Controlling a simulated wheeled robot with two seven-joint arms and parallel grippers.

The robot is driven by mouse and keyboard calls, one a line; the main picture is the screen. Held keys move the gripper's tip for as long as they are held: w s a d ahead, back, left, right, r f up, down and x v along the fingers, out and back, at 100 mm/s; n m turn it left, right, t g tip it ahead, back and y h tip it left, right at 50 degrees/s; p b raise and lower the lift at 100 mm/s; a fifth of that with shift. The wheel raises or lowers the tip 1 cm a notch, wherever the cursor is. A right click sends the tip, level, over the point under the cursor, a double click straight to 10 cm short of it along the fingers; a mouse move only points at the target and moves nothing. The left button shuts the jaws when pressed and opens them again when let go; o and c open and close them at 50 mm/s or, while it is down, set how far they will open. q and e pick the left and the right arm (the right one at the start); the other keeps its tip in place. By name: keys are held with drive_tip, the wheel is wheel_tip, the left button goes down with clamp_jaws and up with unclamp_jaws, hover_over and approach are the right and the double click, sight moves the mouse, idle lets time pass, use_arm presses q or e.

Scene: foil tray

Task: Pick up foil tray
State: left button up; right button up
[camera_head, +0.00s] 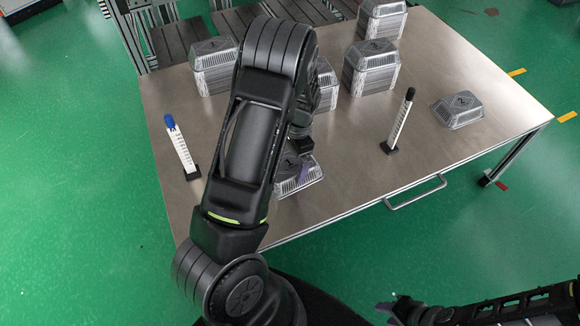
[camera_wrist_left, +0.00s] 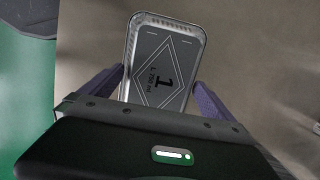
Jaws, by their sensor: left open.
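A single foil tray (camera_head: 314,176) lies upside down near the table's front edge, partly hidden by my left arm. In the left wrist view the foil tray (camera_wrist_left: 160,35) shows its flat grey face with a diamond print and a "1". My left gripper (camera_head: 301,168) is over this tray. In the left wrist view the open left gripper (camera_wrist_left: 159,88) has one purple finger on each side of the tray's near end. Whether the fingers touch the tray cannot be told. My right gripper (camera_head: 392,306) is low at the bottom right, off the table, small and dark.
Another single foil tray (camera_head: 458,110) lies at the table's right. Stacks of trays (camera_head: 370,70) stand at the back, one partly behind my arm. A blue-topped post (camera_head: 182,148) and a black-topped post (camera_head: 400,122) stand on the metal table (camera_head: 450,60). A handle (camera_head: 415,193) projects in front.

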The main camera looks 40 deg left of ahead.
sight(291, 164)
use_arm(q)
drive_tip(key=shift+c, duration=0.3)
drive_tip(key=c, duration=1)
wheel_tip(291, 164, up, 10)
drive_tip(key=shift+r, duration=0.1)
idle(0.4)
idle(0.5)
drive_tip(key=w+d+r+n, duration=0.1)
drive_tip(key=w+d+r, duration=0.1)
drive_tip(key=d, duration=0.4)
drive_tip(key=w+d+r+n, duration=0.2)
drive_tip(key=w+d+r, duration=0.1)
drive_tip(key=d, duration=0.3)
drive_tip(key=w+d+r+n, duration=0.1)
drive_tip(key=w+d+r, duration=0.1)
drive_tip(key=d+r, duration=0.3)
drive_tip(key=shift+w+d+h, duration=0.3)
drive_tip(key=shift+w+d, duration=0.1)
drive_tip(key=shift+d, duration=0.25)
